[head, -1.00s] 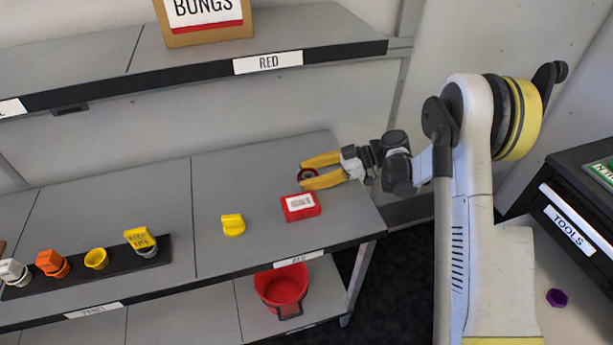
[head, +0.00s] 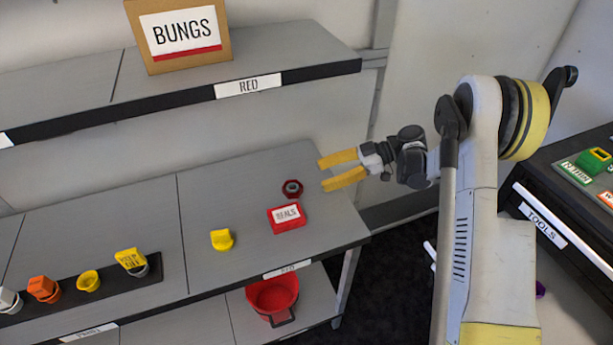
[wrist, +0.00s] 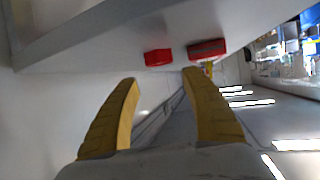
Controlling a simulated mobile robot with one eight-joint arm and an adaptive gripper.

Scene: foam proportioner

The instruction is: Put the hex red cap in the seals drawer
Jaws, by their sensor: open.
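The hex red cap (head: 292,188), dark red with a grey centre, sits on the middle shelf near its right end. It seems to be the left red piece (wrist: 158,57) in the wrist view. My gripper (head: 322,174) has two yellow fingers, open and empty, just right of the cap and apart from it. In the wrist view the fingers (wrist: 160,78) are spread with nothing between them. A small red box (head: 286,217) with a white label that seems to read SEALS lies just in front of the cap. No drawer marked seals can be made out.
A yellow cap (head: 222,240) lies left of the red box. A dark strip (head: 172,268) holds several caps further left. A red bucket (head: 273,296) stands on the lower shelf. A BUNGS box (head: 181,34) is on the upper shelf. A TOOLS cabinet (head: 541,222) is at right.

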